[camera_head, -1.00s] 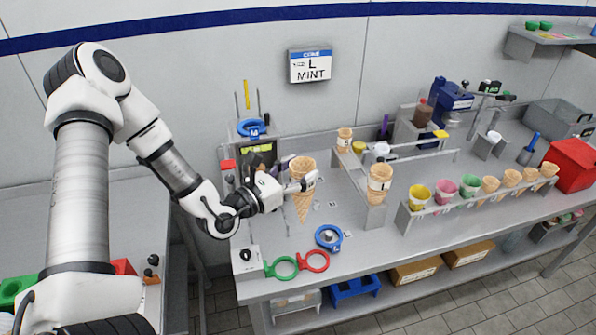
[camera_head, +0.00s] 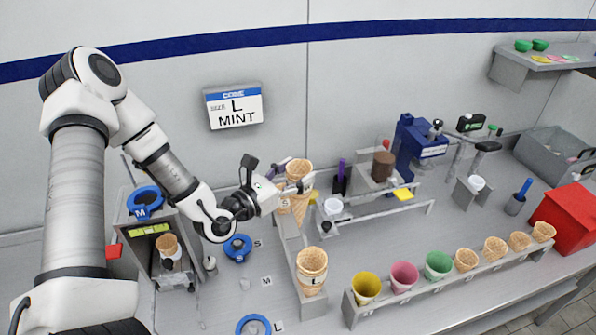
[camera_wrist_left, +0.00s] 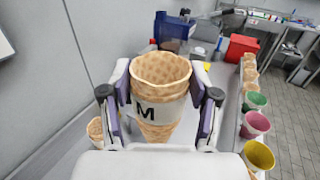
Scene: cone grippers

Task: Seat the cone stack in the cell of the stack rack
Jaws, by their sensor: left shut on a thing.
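My left gripper (camera_head: 291,189) is shut on a cone stack (camera_head: 300,173), which hangs tip down. In the left wrist view, this waffle-cone stack (camera_wrist_left: 160,95) has a white band with the letter M between the two fingers. The stack is above the far part of the long grey stack rack (camera_head: 292,246). An L-banded stack (camera_head: 312,264) sits at the rack's near end. An S-banded stack (camera_head: 284,206) is at its far end, partly behind the gripper. The held stack's tip and the cell under it are not clear. My right gripper is not in view.
A rail (camera_head: 420,291) with yellow, pink and green cups and several cones runs at the right. A blue machine (camera_head: 415,145) and a red box (camera_head: 566,220) stand behind it. A grey box holding a cone (camera_head: 168,246) is at the left. A wall sign (camera_head: 234,106) reads L MINT.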

